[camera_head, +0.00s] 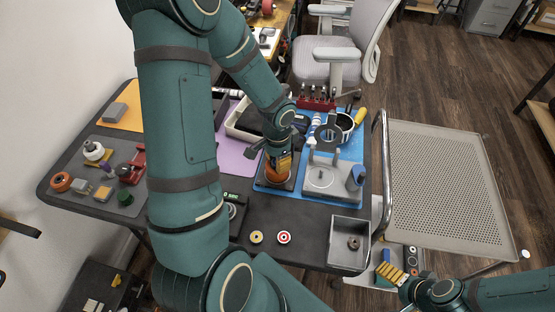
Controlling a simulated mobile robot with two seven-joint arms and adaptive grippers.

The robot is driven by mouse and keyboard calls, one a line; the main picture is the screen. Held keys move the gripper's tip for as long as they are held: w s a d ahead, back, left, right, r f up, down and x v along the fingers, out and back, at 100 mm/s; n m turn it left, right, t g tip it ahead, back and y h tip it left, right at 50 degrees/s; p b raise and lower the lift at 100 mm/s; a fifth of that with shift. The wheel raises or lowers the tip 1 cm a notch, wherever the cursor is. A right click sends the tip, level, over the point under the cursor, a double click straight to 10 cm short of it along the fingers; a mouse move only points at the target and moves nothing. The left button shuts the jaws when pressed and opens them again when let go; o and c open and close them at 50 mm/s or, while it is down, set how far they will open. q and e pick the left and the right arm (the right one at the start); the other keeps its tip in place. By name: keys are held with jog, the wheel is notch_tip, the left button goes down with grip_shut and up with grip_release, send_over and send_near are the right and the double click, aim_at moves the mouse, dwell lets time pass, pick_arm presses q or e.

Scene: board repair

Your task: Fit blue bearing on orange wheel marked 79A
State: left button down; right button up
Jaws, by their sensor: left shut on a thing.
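An orange wheel (276,178) lies on a dark square base near the middle of the table; its marking cannot be read. My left gripper (283,163) points down at the wheel, with its yellow fingertips right over or at the wheel's top. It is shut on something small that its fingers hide. No blue bearing can be made out. Another orange wheel (60,182) lies on the grey mat at the far left. My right gripper (388,271) is low at the right, off the table, near a lower shelf; its finger gap is unclear.
A grey fixture (323,181) stands on the blue mat right of the wheel. A metal bin (340,227) holds a dark round part. A yellow-ringed disc (256,237) and a red-ringed disc (284,237) lie at the front. A perforated cart (450,190) stands to the right.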

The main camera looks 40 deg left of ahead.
pick_arm(q)
jog(key=shift+s+f, duration=0.1)
jog(key=shift+f, duration=0.15)
dwell(0.7)
jog(key=shift+c, duration=1.1)
grip_release()
jog(key=shift+r, duration=0.1)
jog(key=shift+w+r, duration=0.2)
jog(key=shift+r, duration=0.2)
jog(key=shift+r+p, duration=1.3)
jog(key=shift+r, duration=0.15)
jog(key=shift+s+r+p, duration=0.1)
jog(key=shift+r+p, duration=1.25)
jog(key=shift+r, duration=0.3)
jog(key=shift+f, duration=0.1)
